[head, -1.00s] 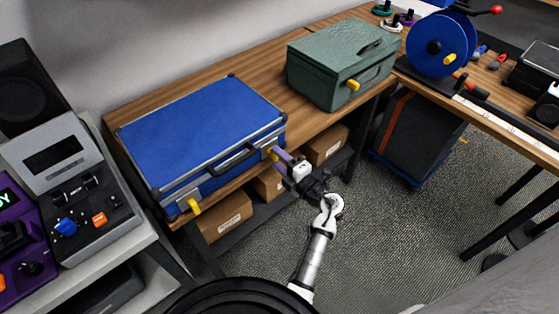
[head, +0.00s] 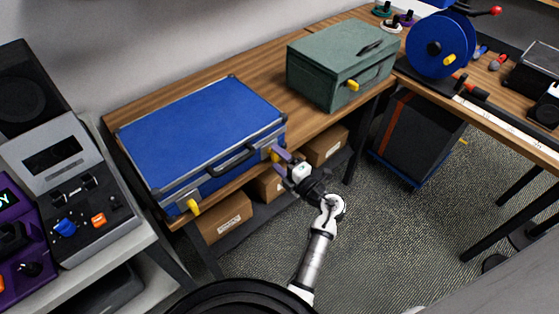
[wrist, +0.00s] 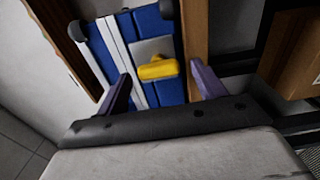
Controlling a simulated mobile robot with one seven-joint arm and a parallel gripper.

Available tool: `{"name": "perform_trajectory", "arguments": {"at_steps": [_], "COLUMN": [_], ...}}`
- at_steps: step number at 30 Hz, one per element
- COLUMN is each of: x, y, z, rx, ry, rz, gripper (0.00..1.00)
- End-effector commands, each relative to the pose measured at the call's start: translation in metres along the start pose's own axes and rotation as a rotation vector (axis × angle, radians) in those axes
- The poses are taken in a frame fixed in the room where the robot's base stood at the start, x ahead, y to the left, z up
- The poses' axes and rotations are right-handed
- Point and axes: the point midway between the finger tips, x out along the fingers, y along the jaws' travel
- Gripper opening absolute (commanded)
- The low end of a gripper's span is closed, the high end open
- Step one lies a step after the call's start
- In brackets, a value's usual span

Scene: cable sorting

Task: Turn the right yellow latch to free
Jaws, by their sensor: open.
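The blue case (head: 200,130) lies shut on the wooden bench, with a black handle on its front. Its right yellow latch (head: 275,155) is at the front right, partly hidden by my gripper in the head view. In the wrist view, the right yellow latch (wrist: 158,69) sits on a pale plate and lies crosswise. The left yellow latch (head: 194,207) is at the case's front left. My gripper (head: 282,155) is open right in front of the right latch. In the wrist view my gripper's purple fingers (wrist: 160,90) stand on either side of the latch, apart from it.
A green case (head: 330,75) with its own yellow latch (head: 352,85) stands farther right on the bench (head: 284,98). Cardboard boxes (head: 226,217) sit on a shelf below. A blue reel (head: 438,46) stands on the right-hand table. Carpeted floor in front is open.

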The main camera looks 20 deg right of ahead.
Motion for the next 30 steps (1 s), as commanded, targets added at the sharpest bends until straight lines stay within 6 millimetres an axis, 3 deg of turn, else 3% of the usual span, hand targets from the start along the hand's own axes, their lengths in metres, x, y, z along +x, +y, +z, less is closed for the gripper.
{"name": "perform_trajectory", "arguments": {"at_steps": [8, 21, 30], "x": [-0.012, -0.106, -0.137], "y": [-0.002, -0.003, 0.0], "z": [0.001, 0.0, 0.0], "rx": [0.0, -0.001, 0.0], "ry": [-0.002, -0.003, -0.001], "rz": [0.001, 0.0, 0.0], "gripper": [0.69, 0.69, 0.69]}}
